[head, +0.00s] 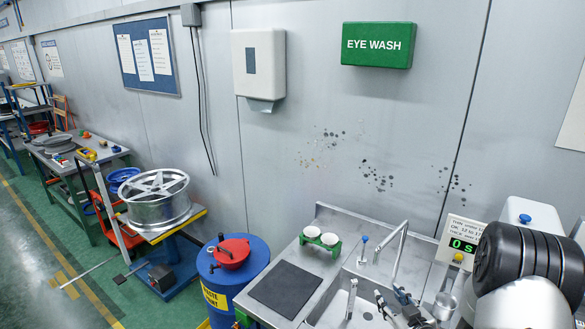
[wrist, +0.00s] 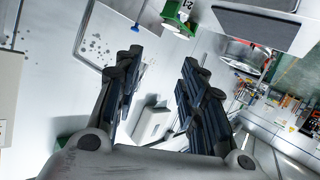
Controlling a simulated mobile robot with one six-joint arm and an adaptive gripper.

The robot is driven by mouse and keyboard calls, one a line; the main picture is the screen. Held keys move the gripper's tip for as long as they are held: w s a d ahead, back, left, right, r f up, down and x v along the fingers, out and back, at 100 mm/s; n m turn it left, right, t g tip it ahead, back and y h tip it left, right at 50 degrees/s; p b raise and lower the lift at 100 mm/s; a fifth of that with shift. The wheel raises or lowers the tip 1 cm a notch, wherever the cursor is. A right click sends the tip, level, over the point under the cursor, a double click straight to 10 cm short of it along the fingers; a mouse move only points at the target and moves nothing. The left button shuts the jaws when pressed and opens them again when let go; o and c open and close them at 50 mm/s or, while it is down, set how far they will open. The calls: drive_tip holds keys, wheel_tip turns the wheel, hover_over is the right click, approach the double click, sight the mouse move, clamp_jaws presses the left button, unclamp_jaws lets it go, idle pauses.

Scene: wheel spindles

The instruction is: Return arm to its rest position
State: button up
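My gripper (wrist: 161,60) shows in the wrist view with its two dark fingers spread well apart. In the head view my gripper (head: 390,295) is small and partly cut off at the bottom edge, above the steel sink unit (head: 318,262). My arm comes in from the lower right there, with black ribbed and white parts. Contact between the fingers and the sink unit cannot be told.
A curved tap (head: 391,255) and a green eyewash fitting (head: 321,239) stand on the sink unit. A box with a "0 s" display (head: 463,246) is close to my arm. A blue drum (head: 228,285) and a wheel rim (head: 156,198) on a cart stand left.

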drive_tip(key=s+a+r+m+g+h+b, duration=0.1)
drive_tip(key=s+a+r+g+h+b, duration=0.15)
drive_tip(key=s+r, duration=0.3)
drive_tip(key=s+a+r+m+g+h+b, duration=0.1)
drive_tip(key=s+r+g+h+b, duration=0.2)
drive_tip(key=r, duration=0.4)
drive_tip(key=s+a+m+g+y+b, duration=0.1)
drive_tip(key=s+a, duration=0.4)
drive_tip(key=s, duration=0.7)
drive_tip(key=s+a+m+g+y+b, duration=0.1)
drive_tip(key=s+a+g+y+b, duration=0.1)
drive_tip(key=s, duration=1.1)
drive_tip(key=a+g, duration=0.1)
drive_tip(key=a, duration=0.1)
drive_tip(key=shift+s+a+r+b, duration=0.2)
drive_tip(key=shift+a+r+b, duration=0.1)
drive_tip(key=shift+a+b, duration=0.1)
drive_tip(key=shift+c, duration=0.2)
